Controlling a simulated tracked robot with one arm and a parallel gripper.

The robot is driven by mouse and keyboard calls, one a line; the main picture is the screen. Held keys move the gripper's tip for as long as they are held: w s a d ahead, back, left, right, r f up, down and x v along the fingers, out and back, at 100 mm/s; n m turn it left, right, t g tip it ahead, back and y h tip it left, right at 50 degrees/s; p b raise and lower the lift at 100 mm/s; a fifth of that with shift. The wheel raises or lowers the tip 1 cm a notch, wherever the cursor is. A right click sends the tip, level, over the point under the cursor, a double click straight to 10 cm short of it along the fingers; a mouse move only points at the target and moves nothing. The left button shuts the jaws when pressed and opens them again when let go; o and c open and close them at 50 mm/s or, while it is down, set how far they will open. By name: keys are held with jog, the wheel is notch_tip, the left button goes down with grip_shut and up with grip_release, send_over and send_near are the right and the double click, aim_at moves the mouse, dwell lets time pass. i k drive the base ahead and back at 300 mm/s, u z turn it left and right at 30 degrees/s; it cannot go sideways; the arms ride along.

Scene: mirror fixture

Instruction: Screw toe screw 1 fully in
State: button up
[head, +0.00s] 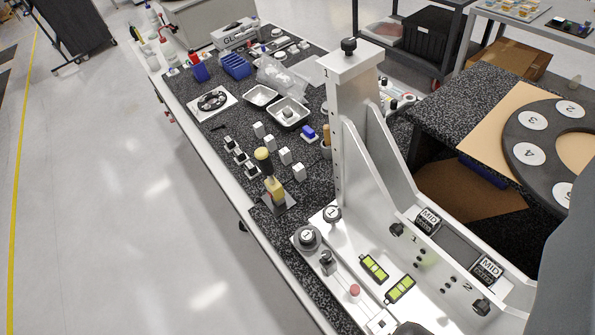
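The silver mirror fixture (355,135) stands at the right of the bench with a tall upright post. A black knob (396,229) sits beside a printed 1 on its base plate and may be toe screw 1. A similar knob (482,306) sits beside a printed 2. Another black knob (348,46) tops the post, where a 1 is also printed. How far any of them is screwed in is too small to tell. I cannot make out my gripper's fingers in the head view.
Two level vials (374,268) and two MID blocks (428,220) sit on the fixture. A yellow-and-black tool (268,172) stands on the speckled bench (215,130), with trays and small blocks behind. A black numbered ring (520,150) lies at right. Open floor is at left.

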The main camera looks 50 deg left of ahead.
aim_at(326, 255)
jog(key=u, duration=0.35)
jog(key=k, duration=1.3)
jog(key=z, duration=0.15)
jog(key=i, duration=1.3)
jog(key=u, duration=0.55)
